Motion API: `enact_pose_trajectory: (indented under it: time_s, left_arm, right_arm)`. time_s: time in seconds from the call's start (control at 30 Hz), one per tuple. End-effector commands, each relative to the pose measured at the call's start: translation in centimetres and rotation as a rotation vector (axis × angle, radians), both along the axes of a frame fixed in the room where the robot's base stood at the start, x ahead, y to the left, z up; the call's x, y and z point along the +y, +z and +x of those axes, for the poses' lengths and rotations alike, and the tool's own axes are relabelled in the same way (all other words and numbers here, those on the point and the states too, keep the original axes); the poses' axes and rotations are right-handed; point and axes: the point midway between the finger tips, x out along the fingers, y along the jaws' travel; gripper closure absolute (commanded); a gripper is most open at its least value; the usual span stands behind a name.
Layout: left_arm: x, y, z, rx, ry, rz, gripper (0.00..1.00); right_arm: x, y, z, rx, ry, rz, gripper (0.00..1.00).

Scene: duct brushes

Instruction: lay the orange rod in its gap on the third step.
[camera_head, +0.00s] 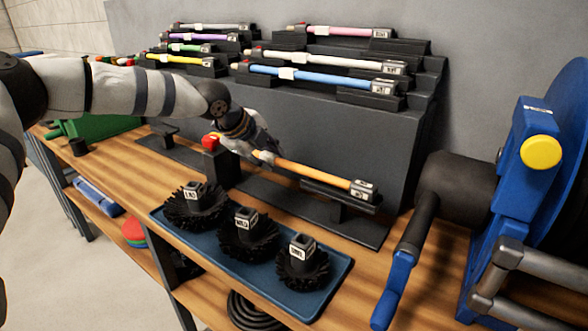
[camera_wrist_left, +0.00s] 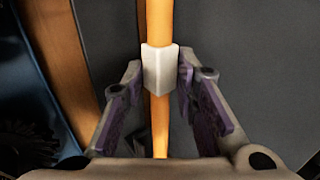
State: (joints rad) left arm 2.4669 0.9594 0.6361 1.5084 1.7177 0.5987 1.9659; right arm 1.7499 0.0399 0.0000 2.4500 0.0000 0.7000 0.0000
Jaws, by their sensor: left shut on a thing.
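The orange rod (camera_head: 315,173) lies slantwise at the front of the bench, with a red knob at its left end and a dark, labelled block at its right end. My left gripper (camera_head: 262,157) is shut on it left of its middle. In the left wrist view the rod (camera_wrist_left: 160,110) runs between the two fingers, its pale sleeve (camera_wrist_left: 160,70) at the fingertips. A black stand (camera_head: 338,199) is directly under the rod; I cannot tell whether they touch. The black stepped rack (camera_head: 425,80) stands behind, holding several coloured rods, including a blue rod (camera_head: 325,77).
A blue tray (camera_head: 335,275) with three black round brushes sits at the bench's front edge. A blue reel machine (camera_head: 510,190) with a blue-handled crank stands at the right. A green case (camera_head: 105,126) is at the left end. My right gripper is out of view.

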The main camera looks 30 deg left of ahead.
Motion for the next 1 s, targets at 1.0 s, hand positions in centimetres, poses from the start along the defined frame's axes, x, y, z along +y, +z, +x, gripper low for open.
enact_pose_trajectory:
  time_s: [1.0]
  left_arm:
    - [0.0, 7.7, 0.1, -0.014, 0.001, 0.0, 1.0]
  right_arm:
    - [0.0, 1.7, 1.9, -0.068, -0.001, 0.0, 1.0]
